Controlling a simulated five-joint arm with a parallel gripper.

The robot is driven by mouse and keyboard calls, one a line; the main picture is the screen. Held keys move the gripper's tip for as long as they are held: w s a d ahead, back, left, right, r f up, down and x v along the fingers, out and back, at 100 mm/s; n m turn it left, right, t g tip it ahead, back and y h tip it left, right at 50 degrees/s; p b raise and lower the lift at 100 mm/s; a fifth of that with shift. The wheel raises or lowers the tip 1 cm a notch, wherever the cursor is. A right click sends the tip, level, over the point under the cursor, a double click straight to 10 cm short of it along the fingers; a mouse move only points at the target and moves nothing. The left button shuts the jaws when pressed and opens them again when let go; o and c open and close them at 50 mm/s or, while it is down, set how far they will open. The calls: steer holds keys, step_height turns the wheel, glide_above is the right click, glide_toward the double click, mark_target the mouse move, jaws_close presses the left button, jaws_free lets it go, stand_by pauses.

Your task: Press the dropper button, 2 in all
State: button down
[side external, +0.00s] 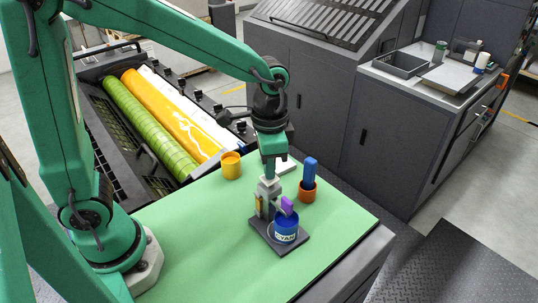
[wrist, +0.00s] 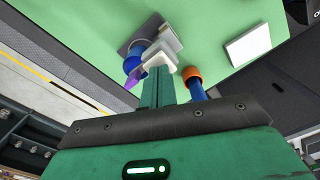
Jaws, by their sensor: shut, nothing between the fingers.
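The dropper stand has a grey body (side external: 268,187) on a dark base plate (side external: 262,236), with a purple spout (side external: 287,204) pointing over a blue cup (side external: 286,228) labelled CYAN. My gripper (side external: 269,173) is shut and empty, pointing down at the top of the dropper. In the wrist view its green fingers (wrist: 158,75) reach the light grey dropper top (wrist: 160,52). The button is hidden behind the fingertips, and I cannot tell whether they touch it or whether it is pressed down. The purple spout (wrist: 132,84) and blue cup (wrist: 131,65) show left of the fingers.
An orange cup (side external: 307,194) holding a blue stick (side external: 310,171) stands close right of the dropper. A yellow cup (side external: 231,165) and a white block (side external: 284,166) are farther back. The green tabletop (side external: 190,235) is clear at the left. A roller machine (side external: 150,110) lies behind.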

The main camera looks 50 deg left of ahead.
steer(key=shift+f, duration=0.7)
steer(key=shift+r, duration=1.35)
steer(key=shift+f, duration=1.35)
steer(key=shift+r, duration=0.2)
stand_by(0.3)
steer(key=shift+r, duration=1.15)
steer(key=shift+r, duration=0.15)
